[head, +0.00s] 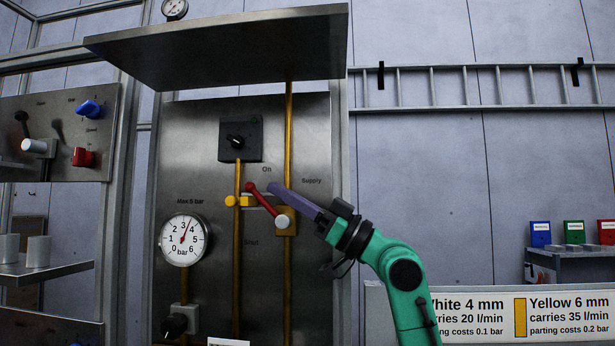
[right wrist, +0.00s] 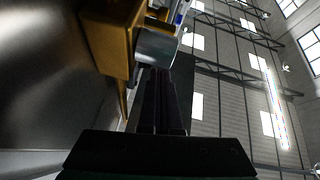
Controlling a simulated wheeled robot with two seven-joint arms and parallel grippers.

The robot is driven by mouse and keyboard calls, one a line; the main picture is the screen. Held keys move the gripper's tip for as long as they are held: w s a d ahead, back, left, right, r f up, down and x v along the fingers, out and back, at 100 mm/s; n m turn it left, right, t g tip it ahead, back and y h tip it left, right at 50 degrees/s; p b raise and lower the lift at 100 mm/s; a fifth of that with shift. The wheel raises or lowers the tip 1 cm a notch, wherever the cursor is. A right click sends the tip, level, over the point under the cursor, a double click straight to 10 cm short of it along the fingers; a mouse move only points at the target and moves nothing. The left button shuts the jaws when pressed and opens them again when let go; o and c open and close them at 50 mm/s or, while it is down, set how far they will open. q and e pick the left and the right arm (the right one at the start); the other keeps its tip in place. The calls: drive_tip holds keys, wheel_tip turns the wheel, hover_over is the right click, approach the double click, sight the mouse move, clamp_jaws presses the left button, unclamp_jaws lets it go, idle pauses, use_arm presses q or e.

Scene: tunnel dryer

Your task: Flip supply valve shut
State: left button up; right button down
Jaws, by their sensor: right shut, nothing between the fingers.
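The supply valve has a red lever (head: 263,201) that slants up and to the left from a silver hub (head: 282,222) on a yellow block on the steel panel. Its upper end lies below the "On" label; the "Shut" label is lower left of the hub. My right gripper (head: 272,189) is shut and empty, its purple-looking fingers pointing left, just right of the lever's upper part. I cannot tell whether they touch it. In the right wrist view the dark closed fingers (right wrist: 160,105) point at the silver hub (right wrist: 157,46) beside the yellow block (right wrist: 110,38). My left gripper is not in view.
A pressure gauge (head: 184,240) is left of the valve. A black rotary knob (head: 238,142) is above it, and yellow pipes (head: 289,120) run vertically. A steel hood (head: 220,50) overhangs the panel. A sign (head: 520,315) stands at lower right.

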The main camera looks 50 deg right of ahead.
drive_tip(key=shift+w+a+f, duration=0.15)
drive_tip(key=shift+w+f, duration=0.2)
drive_tip(key=shift+f, duration=0.05)
drive_tip(key=shift+a+r, duration=0.1)
